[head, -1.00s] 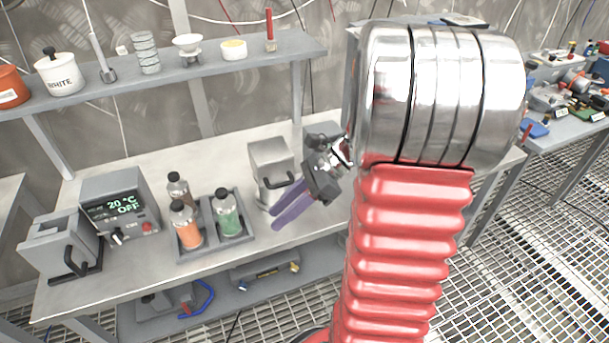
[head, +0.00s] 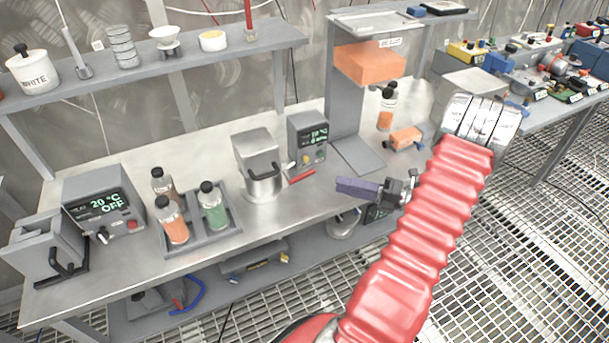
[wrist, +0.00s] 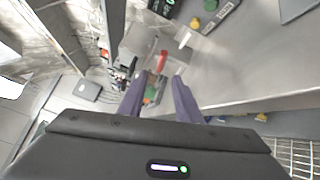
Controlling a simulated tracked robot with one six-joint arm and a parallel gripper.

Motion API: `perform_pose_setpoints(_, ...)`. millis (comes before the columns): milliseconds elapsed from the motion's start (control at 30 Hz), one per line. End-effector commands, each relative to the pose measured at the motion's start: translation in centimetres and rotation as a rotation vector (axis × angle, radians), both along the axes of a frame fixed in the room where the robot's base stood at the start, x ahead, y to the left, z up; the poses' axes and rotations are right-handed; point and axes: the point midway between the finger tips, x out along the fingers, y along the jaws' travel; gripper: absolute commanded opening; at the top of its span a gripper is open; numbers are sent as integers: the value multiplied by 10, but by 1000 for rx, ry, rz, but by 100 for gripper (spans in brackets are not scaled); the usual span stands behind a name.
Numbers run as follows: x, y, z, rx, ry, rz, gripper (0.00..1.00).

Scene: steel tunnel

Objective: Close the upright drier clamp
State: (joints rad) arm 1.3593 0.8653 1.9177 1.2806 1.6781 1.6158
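A grey upright stand (head: 345,100) with an orange block (head: 369,64) near its top stands at the right end of the bench. A bottle with an orange label (head: 386,108) is upright beside it, and a small orange part with a blue end (head: 405,138) sits below the bottle. I cannot tell which part is the clamp or whether it is shut. My gripper (head: 347,187) is in front of the stand's foot, over the bench's front edge, apart from these parts. In the wrist view its purple fingers (wrist: 158,84) are spread with nothing held between them.
A metal pot under a grey hopper (head: 263,183), a controller box (head: 308,140) and a red-handled tool (head: 302,176) are left of my gripper. A tray (head: 197,238) holds several bottles. A cluttered table (head: 560,120) is at the right.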

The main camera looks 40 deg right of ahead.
Motion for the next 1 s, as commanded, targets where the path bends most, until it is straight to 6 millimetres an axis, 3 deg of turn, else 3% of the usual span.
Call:
perform_pose_setpoints(133,-6,-10,-6,45,0,-37,31)
perform_pose_setpoints(567,-3,-8,-5,44,-1,-34,31)
perform_pose_setpoints(1000,46,19,-4,42,-1,-32,31)
